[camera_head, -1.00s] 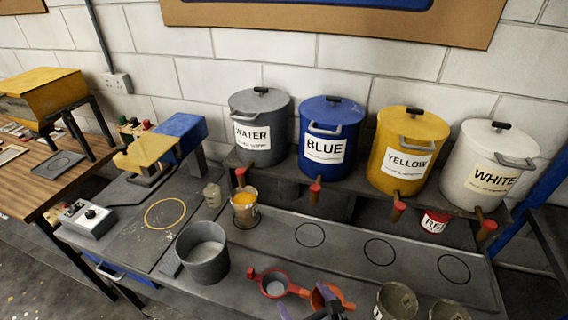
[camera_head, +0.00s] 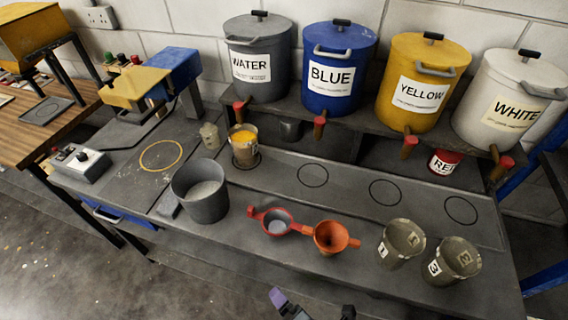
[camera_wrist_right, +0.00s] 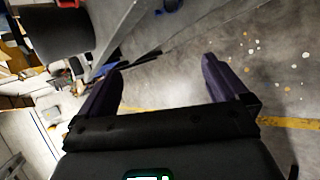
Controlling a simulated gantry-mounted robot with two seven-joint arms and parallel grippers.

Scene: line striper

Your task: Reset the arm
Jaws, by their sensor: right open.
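My right gripper (camera_head: 312,306) shows at the bottom edge of the head view, only its fingertips visible, in front of the bench's front edge. In the right wrist view the right gripper (camera_wrist_right: 160,88) is open, with two dark purple fingers wide apart and nothing between them. Behind it is grey concrete floor. My left gripper is in neither view.
The grey bench (camera_head: 345,278) carries a red-handled cup (camera_head: 277,222), an orange funnel (camera_head: 331,237), numbered cups (camera_head: 401,243) (camera_head: 452,262), a grey bucket (camera_head: 201,191) and a cup of yellow paint (camera_head: 244,146). Labelled tanks (camera_head: 338,68) stand behind. Floor (camera_head: 60,255) at front left is clear.

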